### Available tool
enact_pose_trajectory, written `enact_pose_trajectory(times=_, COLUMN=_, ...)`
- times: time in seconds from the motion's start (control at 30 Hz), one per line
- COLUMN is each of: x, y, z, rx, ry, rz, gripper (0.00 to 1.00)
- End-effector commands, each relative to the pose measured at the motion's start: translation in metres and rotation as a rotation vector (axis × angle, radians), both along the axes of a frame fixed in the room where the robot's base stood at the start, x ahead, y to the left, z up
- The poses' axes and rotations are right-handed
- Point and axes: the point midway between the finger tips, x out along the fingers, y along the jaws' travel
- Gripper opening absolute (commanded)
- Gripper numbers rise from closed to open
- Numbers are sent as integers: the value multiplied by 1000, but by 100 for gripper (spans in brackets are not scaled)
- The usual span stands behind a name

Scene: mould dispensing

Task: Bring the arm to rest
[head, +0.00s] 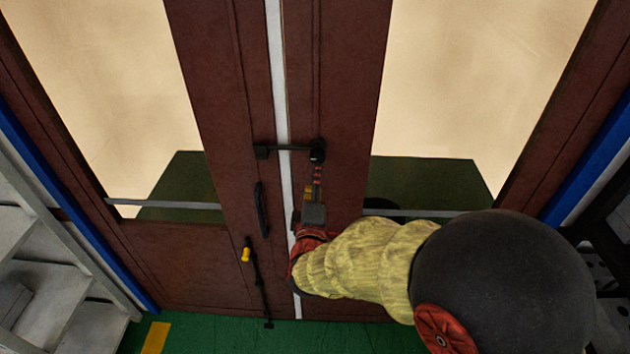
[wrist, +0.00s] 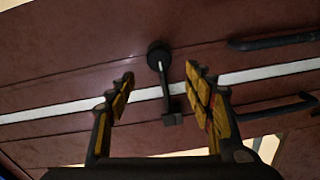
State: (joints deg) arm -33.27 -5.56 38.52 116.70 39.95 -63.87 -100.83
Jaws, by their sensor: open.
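My gripper (head: 317,172) is at the end of my arm, in front of the brown double door (head: 225,75). In the wrist view my gripper (wrist: 160,75) is open, with its two yellow-and-black fingers apart and nothing held between them. A black latch bar (head: 287,148) lies across the white seam between the door leaves. In the wrist view the latch bar (wrist: 165,82) shows between the fingers, apart from both in the picture. How far the fingertips are from the door is hard to tell.
A black pull handle (head: 262,210) is on the left leaf; a yellow-knobbed bolt (head: 246,255) sits lower. Glass panes (head: 115,85) flank the middle. Grey steps (head: 60,240) stand at the left, dark shelving (head: 603,255) at the right. Green floor (head: 215,335) shows below.

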Motion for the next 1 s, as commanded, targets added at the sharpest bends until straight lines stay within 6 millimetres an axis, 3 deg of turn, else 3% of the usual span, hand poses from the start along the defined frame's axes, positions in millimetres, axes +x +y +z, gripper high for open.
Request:
enact_pose_trajectory(times=0.33, x=0, y=1, z=-3, rx=63, ry=10, rz=2, gripper=52)
enact_pose_trajectory(times=0.43, x=-2, y=11, z=-25, rx=186, ry=91, rz=26, gripper=52)
enact_pose_trajectory(times=0.53, x=-14, y=30, z=-68, rx=339, ry=253, rz=65, gripper=52)
enact_pose_trajectory(times=0.63, x=-38, y=49, z=-107, rx=487, ry=444, rz=86, gripper=52)
enact_pose_trajectory(times=0.77, x=-79, y=66, z=-134, rx=664, ry=685, rz=67, gripper=52)
enact_pose_trajectory(times=0.87, x=-113, y=62, z=-147, rx=779, ry=852, rz=3, gripper=52)
enact_pose_trajectory(times=1.0, x=-161, y=40, z=-153, rx=905, ry=1041, rz=-140, gripper=52)
